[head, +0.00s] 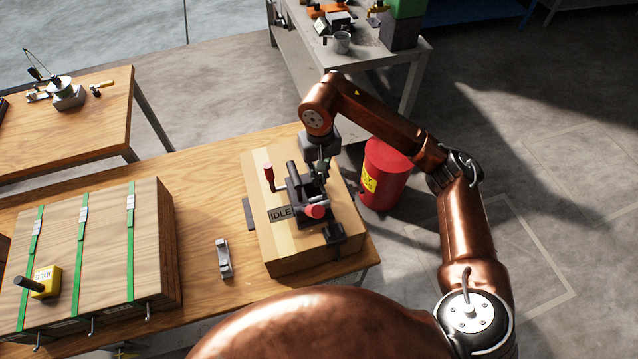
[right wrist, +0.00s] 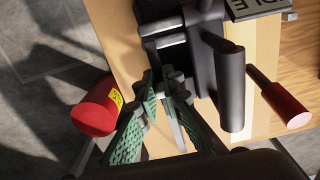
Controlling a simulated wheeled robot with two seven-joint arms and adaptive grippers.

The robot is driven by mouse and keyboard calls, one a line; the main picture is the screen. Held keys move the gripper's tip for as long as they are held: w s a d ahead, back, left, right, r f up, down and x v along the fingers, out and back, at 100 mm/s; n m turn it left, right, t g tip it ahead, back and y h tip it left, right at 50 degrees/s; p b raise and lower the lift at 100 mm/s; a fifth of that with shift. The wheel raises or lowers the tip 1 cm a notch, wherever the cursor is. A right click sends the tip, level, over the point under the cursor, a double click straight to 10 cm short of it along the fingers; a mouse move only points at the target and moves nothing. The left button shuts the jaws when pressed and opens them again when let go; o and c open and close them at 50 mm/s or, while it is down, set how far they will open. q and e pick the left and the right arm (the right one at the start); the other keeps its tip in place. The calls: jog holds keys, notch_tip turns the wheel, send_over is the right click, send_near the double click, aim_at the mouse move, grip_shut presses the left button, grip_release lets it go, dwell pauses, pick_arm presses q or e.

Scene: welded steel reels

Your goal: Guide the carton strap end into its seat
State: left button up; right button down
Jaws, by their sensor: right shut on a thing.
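The cardboard carton (head: 285,258) stands on the wooden table with a dark strapping tool (head: 300,192) on top. The tool has an IDLE plate (head: 281,214), a red-handled lever (head: 268,172) and a red knob (head: 315,212). My right gripper (head: 320,172) points down at the tool's far side. In the right wrist view its green-padded fingers (right wrist: 163,95) are shut on a thin grey piece (right wrist: 172,122), apparently the strap end, close beside the tool's dark body (right wrist: 202,50). The seat itself cannot be made out. My left gripper is out of view.
A red drum (head: 388,170) stands on the floor right of the carton.

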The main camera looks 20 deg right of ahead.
jog(key=shift+r+p, duration=1.05)
jog(key=shift+r, duration=2.1)
